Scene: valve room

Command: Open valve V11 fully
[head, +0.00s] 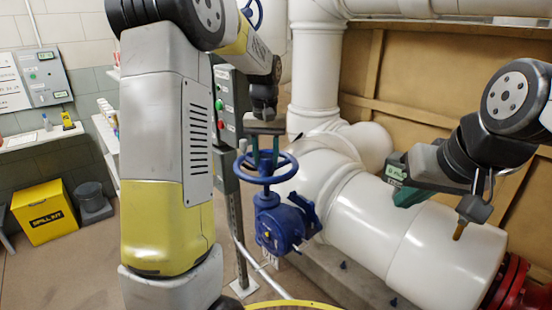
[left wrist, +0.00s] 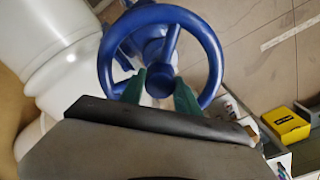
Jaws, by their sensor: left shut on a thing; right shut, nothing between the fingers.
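A blue valve with a blue handwheel (head: 283,180) stands in the middle of the head view, beside the large white pipe. The handwheel also fills the top middle of the left wrist view (left wrist: 214,60). My left gripper (head: 265,160) reaches down from above and is shut on the handwheel. In the left wrist view its two green fingers (left wrist: 160,88) overlap the near part of the wheel, by the hub. The valve body (head: 283,228) is below the wheel; I cannot read its tag. My right gripper (head: 400,190) is shut and empty, above the white pipe at right.
The thick white pipe (head: 385,245) runs right to a red flange (head: 515,285). A post-mounted control box (head: 228,105) with green and red buttons stands just behind my left arm. A yellow spill kit box (head: 45,212) and a dark bucket (head: 93,203) are on the floor at left.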

